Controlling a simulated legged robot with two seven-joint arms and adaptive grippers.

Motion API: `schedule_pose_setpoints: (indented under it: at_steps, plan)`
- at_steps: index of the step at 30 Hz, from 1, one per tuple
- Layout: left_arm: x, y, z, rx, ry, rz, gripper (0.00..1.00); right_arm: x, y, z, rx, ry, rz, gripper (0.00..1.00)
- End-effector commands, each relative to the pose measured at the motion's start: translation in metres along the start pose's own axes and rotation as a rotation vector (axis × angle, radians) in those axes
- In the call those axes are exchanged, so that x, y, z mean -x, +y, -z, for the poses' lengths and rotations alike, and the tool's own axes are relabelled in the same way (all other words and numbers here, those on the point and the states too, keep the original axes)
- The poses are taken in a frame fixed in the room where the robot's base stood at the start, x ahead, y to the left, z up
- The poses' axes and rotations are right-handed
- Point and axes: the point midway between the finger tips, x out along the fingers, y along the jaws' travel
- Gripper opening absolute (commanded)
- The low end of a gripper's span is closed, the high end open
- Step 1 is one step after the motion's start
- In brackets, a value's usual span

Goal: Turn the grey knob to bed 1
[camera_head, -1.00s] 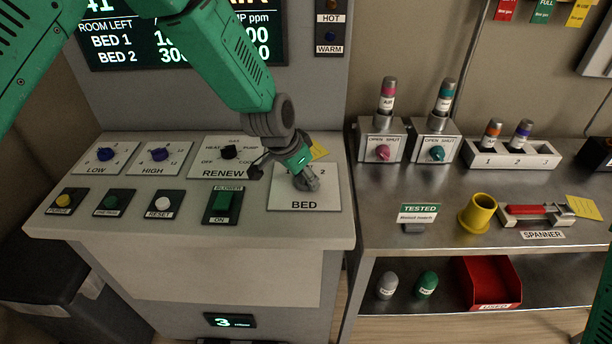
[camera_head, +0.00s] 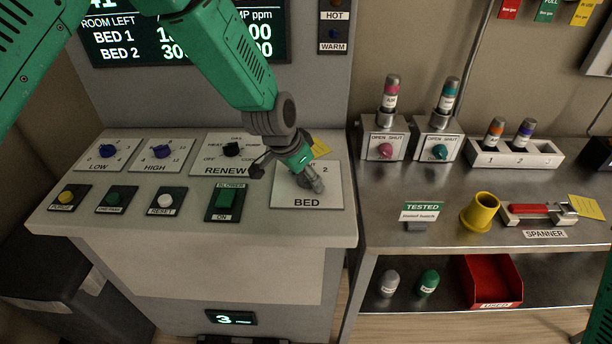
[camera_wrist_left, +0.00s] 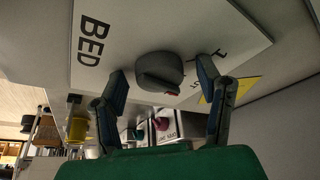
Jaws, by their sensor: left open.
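The grey knob (camera_wrist_left: 159,72) sits on the white plate marked BED, seen close up in the left wrist view. In the head view my gripper covers the knob, but the BED plate (camera_head: 328,196) shows at the right end of the sloped console. My left gripper (camera_wrist_left: 162,84) is open, with one finger on each side of the knob and gaps visible between fingers and knob. In the head view the left gripper (camera_head: 314,182) is low over the plate. The numbers on the plate are partly hidden, so the knob's setting cannot be read.
Left of the plate are the RENEW dial (camera_head: 232,149), a green blower switch (camera_head: 224,201) and several other knobs and buttons. A steel bench (camera_head: 450,238) to the right carries valves, a yellow cup (camera_head: 478,213) and a spanner holder.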

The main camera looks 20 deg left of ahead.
Motion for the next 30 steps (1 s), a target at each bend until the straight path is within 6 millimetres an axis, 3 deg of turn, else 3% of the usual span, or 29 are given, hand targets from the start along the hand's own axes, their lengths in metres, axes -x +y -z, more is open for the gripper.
schedule_pose_setpoints:
  at_steps: [5,18,24,30]
  plan:
    - [0.012,-0.001,0.002,-0.001,0.004,0.002,0.60,0.001,0.000,-0.003,0.000,0.003,0.000,0.40]
    - [0.098,-0.001,0.001,0.000,0.002,0.000,0.60,0.001,0.000,-0.002,0.000,0.003,0.000,0.40]
    - [0.116,-0.001,0.000,0.001,-0.002,-0.001,0.60,0.001,0.000,-0.002,0.000,0.003,0.000,0.40]
    - [0.118,-0.001,0.000,0.001,-0.002,-0.001,0.60,0.001,0.000,-0.002,0.000,0.003,0.000,0.40]
